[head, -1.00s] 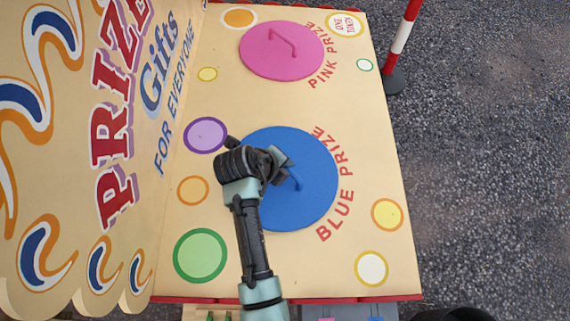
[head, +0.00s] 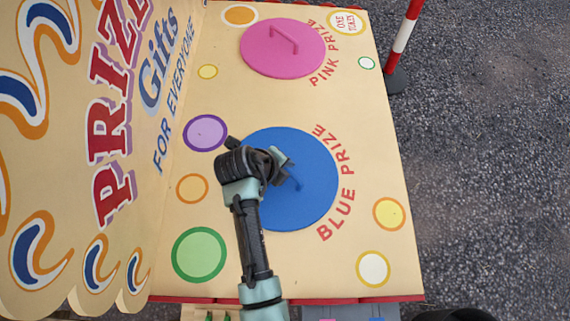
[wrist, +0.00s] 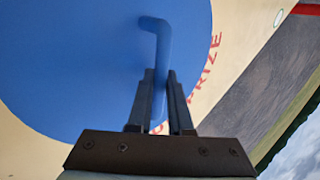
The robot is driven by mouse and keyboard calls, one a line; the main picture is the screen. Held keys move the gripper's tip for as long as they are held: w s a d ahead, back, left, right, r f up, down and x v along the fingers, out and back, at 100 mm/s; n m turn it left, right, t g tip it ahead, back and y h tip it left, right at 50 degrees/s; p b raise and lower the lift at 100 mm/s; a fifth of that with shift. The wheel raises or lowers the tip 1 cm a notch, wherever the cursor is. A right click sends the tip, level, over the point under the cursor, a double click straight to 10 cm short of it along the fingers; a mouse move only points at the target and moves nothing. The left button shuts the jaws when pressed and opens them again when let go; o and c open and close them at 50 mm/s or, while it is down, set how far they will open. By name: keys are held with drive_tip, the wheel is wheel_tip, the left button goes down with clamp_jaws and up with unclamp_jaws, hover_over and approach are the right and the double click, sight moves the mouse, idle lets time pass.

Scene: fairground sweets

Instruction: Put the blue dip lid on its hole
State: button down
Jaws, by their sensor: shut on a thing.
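The blue lid (head: 312,165) is a large round disc with a bent blue handle, at the middle of the cream board beside the words "BLUE PRIZE". The lid also fills much of the wrist view (wrist: 60,65). My gripper (head: 289,172) is over the lid's left half in the head view. In the wrist view, my gripper's two fingers (wrist: 161,95) are shut on the lid's handle (wrist: 161,45), one on each side. The hole is not visible; the lid or my arm may cover it. I cannot tell whether the lid lies flat or slightly raised.
A pink lid (head: 283,47) with a handle sits farther back on the cream board (head: 370,150). A painted sign panel (head: 75,120) stands along the left. A red and white post (head: 403,40) stands off the board's right edge. The board's right side is clear.

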drive_tip(key=c, duration=0.8)
unclamp_jaws()
drive_tip(key=shift+o, duration=0.2)
drive_tip(key=p+v, duration=0.3)
drive_tip(key=v, duration=1)
drive_tip(key=shift+w, duration=0.15)
